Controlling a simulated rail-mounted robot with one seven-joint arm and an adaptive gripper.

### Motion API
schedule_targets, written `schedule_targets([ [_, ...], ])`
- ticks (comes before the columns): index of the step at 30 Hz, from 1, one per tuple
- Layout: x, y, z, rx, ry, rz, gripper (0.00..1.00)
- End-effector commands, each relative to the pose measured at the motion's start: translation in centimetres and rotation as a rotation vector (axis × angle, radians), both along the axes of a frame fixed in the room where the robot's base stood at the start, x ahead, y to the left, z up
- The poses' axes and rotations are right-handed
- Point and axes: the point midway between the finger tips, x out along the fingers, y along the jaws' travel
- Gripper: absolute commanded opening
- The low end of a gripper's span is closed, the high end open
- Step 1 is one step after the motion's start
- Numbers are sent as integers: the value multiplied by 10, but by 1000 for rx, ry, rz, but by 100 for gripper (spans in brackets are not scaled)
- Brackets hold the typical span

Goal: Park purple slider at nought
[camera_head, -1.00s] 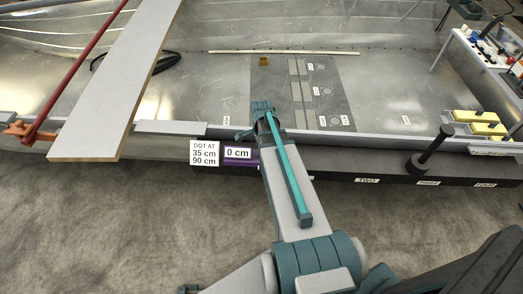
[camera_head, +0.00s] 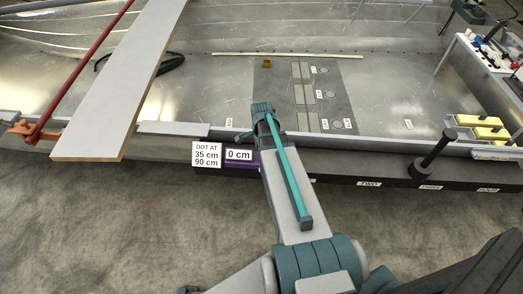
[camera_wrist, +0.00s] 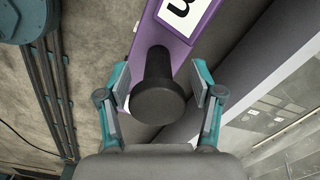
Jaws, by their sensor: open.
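In the wrist view the purple slider (camera_wrist: 180,42) carries a white label and a dark round knob (camera_wrist: 158,98). My gripper (camera_wrist: 160,74) is open, with one finger on each side of the knob. Gaps show between fingers and knob. The fingertips are not clear in the head view.
A sign (camera_head: 206,154) reads "DOT AT 35 cm 90 cm". The rail carries number labels such as "TWO" (camera_head: 369,184). A black post with a knob (camera_head: 432,150) stands on it at right. A long pale board (camera_head: 125,80) lies across the hull at left.

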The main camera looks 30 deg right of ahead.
Motion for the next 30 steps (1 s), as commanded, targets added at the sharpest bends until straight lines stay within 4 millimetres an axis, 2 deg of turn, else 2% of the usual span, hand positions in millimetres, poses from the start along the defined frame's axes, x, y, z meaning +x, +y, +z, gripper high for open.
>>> schedule_targets([
  [7,0,0,21,-1,-2,0,66],
  [21,0,1,98,-1,-3,1,66],
  [30,0,1,119,1,0,1,66],
])
